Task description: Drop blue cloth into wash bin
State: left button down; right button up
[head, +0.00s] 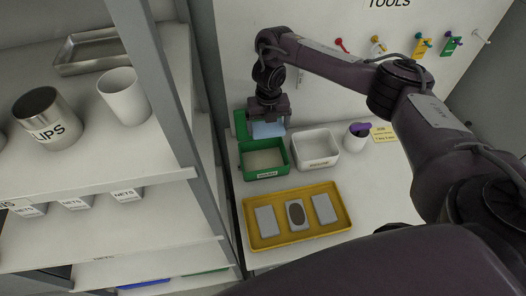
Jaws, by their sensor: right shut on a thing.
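My right gripper (268,112) points down at the back left of the white work table, its arm reaching in from the right. It is shut on the light blue cloth (268,130), which shows just below the fingers. The cloth is over or just behind the back edge of a green open bin (263,173); I cannot tell whether they touch. A white open bin (316,163) stands to the right of the green one. Both have front labels too small to read, so I cannot tell which is the wash bin. My left gripper is not in view.
A yellow tray (262,241) with three grey pieces, the middle one bearing a dark oval, lies in front of the bins. A white cup (354,142) with a purple item stands right. Tools hang on the back wall. A shelf post (205,120) stands close left.

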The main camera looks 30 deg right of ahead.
jog(key=shift+w+d+f+n, duration=0.1)
jog(key=shift+d+f+n, duration=0.05)
jog(key=shift+f+n, duration=0.2)
jog(key=shift+f+b, duration=0.2)
jog(key=shift+b, duration=0.1)
notch_tip(320, 180, down, 5)
jog(key=b, duration=0.5)
jog(key=shift+f, duration=0.2)
jog(key=shift+r, duration=0.1)
jog(key=o, duration=0.8)
jog(key=shift+c, duration=0.2)
